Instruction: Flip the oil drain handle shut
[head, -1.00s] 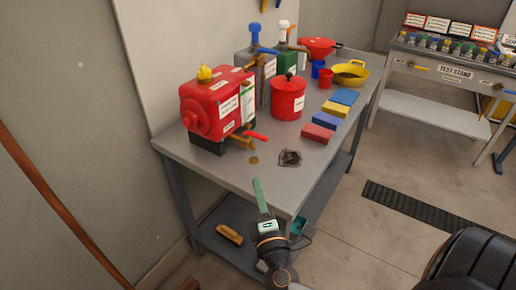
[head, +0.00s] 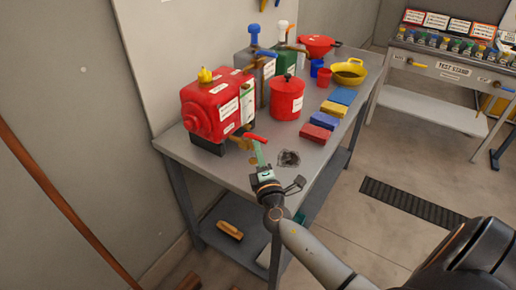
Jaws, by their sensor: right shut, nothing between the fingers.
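The red pump (head: 215,108) with a yellow cap stands at the left of the workbench. Its oil drain handle (head: 255,138) is a small red lever on a brass valve (head: 240,145) low at the pump's front right side. The lever sticks out to the right, roughly level. My right gripper (head: 258,148) is shut and empty. Its green fingers point up at the handle, with the tips just below or against it; I cannot tell whether they touch. The fingers partly cover the bench in front of the valve. My left gripper is out of view.
A red lidded pot (head: 286,100) stands right of the pump. A dark stain or rag (head: 288,158) lies right of my fingers, with coloured blocks (head: 316,133) beyond. A brush (head: 229,230) lies on the lower shelf (head: 205,225).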

